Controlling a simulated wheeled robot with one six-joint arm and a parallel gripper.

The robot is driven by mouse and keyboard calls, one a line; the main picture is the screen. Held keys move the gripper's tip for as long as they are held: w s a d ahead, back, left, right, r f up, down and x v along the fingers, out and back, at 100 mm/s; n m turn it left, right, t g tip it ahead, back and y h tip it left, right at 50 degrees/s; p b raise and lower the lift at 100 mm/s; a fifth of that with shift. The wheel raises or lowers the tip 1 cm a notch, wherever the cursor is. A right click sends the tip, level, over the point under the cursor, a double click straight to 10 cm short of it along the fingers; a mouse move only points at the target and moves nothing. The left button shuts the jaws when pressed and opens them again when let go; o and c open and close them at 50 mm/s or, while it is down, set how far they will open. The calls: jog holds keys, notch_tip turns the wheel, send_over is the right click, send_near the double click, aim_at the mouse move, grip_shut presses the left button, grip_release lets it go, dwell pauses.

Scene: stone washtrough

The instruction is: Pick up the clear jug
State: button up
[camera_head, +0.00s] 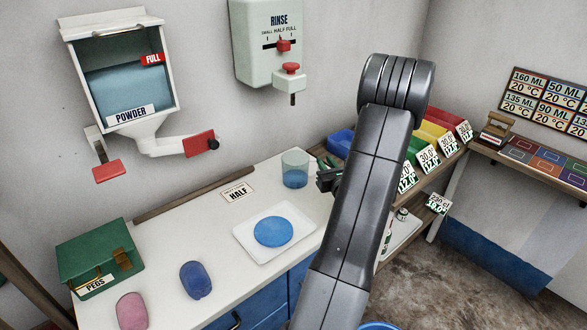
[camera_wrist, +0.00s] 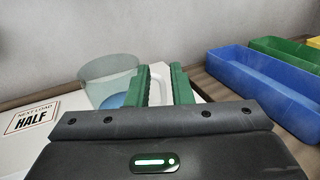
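The clear jug (camera_head: 295,163) stands upright at the right end of the white worktop, with blue at its bottom. In the wrist view the jug (camera_wrist: 108,72) is just left of my fingers. My gripper (camera_head: 326,179) is at the jug's right side in the head view. In the wrist view my gripper (camera_wrist: 160,80) has its green fingers apart. A pale rounded shape shows between them; it may be the jug's handle, but I cannot tell whether the fingers touch it. The jug's lower right part is hidden by the left finger.
A white tray (camera_head: 245,237) with a blue disc stands in front of the jug. A HALF card (camera_head: 236,192) lies left of it. The rinse dispenser (camera_head: 268,40) hangs above. A green pegs box (camera_head: 98,262) is at left.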

notch_tip(320, 180, down, 6)
jog(key=shift+f, duration=0.1)
jog(key=shift+w+f+p, duration=0.1)
jog(key=shift+w+p, duration=0.05)
jog(key=shift+p, duration=0.15)
jog(key=shift+p+x, duration=0.9)
jog(key=shift+x, duration=2.7)
grip_shut()
